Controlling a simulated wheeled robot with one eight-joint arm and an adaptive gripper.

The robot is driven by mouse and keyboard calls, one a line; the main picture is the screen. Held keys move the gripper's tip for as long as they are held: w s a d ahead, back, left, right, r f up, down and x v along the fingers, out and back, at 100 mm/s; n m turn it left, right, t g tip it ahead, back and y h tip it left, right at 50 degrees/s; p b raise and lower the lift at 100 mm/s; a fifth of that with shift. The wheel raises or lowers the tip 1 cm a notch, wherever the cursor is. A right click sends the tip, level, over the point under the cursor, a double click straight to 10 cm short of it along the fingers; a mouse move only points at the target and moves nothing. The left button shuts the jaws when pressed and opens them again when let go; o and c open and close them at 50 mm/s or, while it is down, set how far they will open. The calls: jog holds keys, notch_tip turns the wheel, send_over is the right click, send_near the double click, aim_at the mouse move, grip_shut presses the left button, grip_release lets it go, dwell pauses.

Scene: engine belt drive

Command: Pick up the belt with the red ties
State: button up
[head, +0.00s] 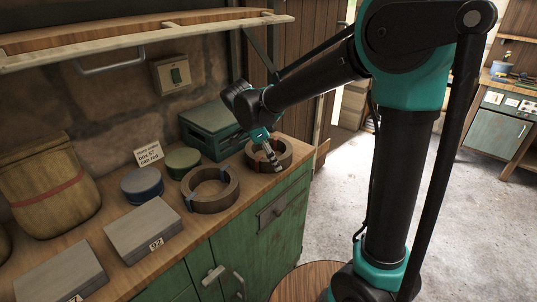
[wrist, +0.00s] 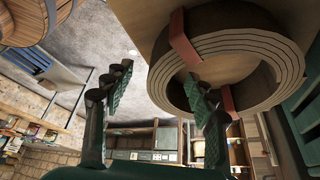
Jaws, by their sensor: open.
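The belt with the red ties (head: 286,158) is a dark coiled ring lying at the right end of the wooden bench. In the wrist view this belt (wrist: 255,50) fills the upper right, with a red tie (wrist: 182,40) around its coils and another lower down. My gripper (head: 272,161) points down at the belt. In the wrist view my gripper (wrist: 158,72) is open, with one finger left of the belt and the other overlapping its opening. I cannot tell whether either finger touches it. A similar belt with blue ties (head: 213,205) lies nearer on the bench.
A green crate (head: 210,130) stands behind the belt. A green tin (head: 183,162), a blue tin (head: 142,185), grey boxes (head: 143,230) and a sack (head: 48,190) stand to the left. A shelf (head: 150,35) hangs above. The floor (head: 340,200) at the right is clear.

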jog(key=shift+x, duration=0.75)
jog(key=shift+c, duration=0.5)
grip_shut()
